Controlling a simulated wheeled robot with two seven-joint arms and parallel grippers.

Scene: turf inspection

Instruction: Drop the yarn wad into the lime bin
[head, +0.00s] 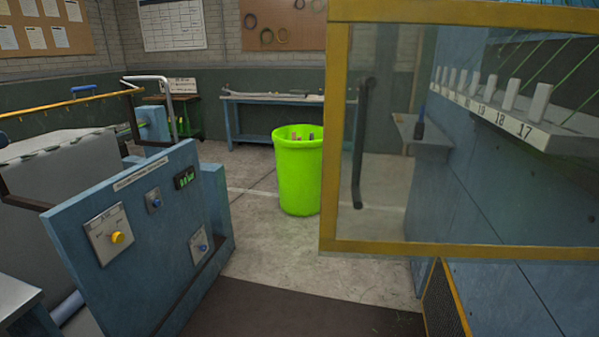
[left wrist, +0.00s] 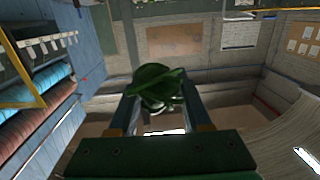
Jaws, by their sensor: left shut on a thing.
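The lime bin (head: 299,185) stands on the floor in the middle of the head view, open at the top. Several small items show at its rim. In the left wrist view my left gripper (left wrist: 157,100) is shut on the dark green yarn wad (left wrist: 155,82), which sits between its two fingers. The wad is tangled, with a few pale strands below it. The lime bin does not show in the left wrist view. Neither gripper shows in the head view, and my right gripper is in no view.
A yellow-framed clear guard (head: 336,130) with a black handle stands right of the bin, overlapping its right edge. A blue control panel (head: 135,235) stands at the left. A blue workbench (head: 240,118) is behind the bin. The floor (head: 262,240) before the bin is clear.

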